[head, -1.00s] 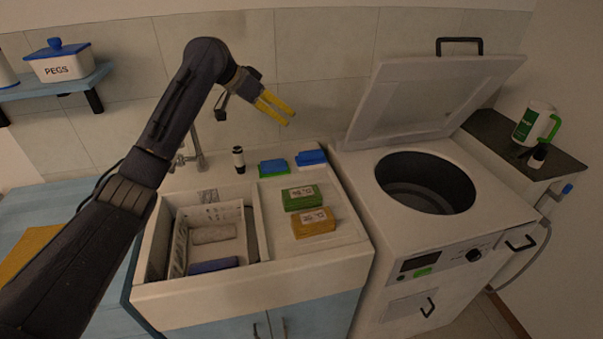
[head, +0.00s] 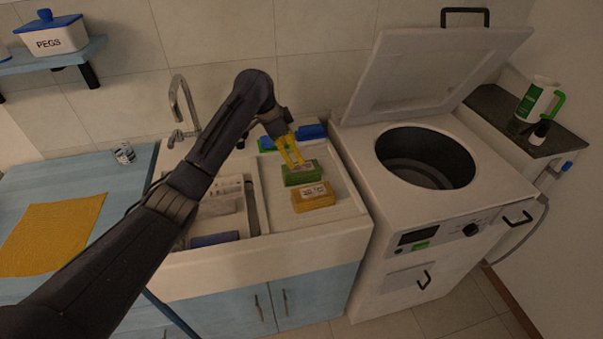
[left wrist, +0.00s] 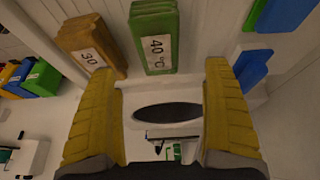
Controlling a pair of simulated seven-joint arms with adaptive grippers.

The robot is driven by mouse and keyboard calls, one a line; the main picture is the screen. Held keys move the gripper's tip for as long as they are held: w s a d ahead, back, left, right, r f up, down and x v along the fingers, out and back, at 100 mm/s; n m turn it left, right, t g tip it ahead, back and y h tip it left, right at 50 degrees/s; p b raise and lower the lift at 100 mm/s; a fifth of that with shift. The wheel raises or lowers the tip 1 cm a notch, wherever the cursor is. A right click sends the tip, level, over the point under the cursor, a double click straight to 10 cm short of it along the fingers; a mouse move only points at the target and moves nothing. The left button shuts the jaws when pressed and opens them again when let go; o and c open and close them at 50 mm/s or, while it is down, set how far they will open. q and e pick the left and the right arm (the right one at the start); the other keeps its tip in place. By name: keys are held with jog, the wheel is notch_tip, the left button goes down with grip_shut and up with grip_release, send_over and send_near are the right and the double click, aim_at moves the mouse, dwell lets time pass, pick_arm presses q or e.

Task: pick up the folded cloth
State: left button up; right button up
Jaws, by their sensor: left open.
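Two folded cloths lie on the white draining board right of the sink. The green folded cloth (head: 303,176) has a white label that reads 40 °C in the left wrist view (left wrist: 154,40). The orange folded cloth (head: 313,197) lies in front of it, with a label that shows 30 in the left wrist view (left wrist: 90,45). My left gripper (head: 293,163) is open, its yellow fingers pointing down over the green cloth's back edge. The left wrist view shows nothing between its fingers (left wrist: 162,80); I cannot tell the exact height. My right gripper is not in view.
Blue and green items (head: 308,133) sit behind the green cloth, partly hidden by my gripper. The sink with a white basket (head: 218,205) is on the left. The washer (head: 440,230) stands open at the right, its lid (head: 430,75) raised. A yellow mat (head: 50,235) lies on the left worktop.

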aim_at(301, 167)
pick_arm(q)
jog(key=shift+x, duration=3.95)
jog(key=shift+s+f, duration=0.15)
jog(key=shift+f, duration=0.2)
jog(key=c, duration=1.4)
jog(key=shift+r, duration=0.1)
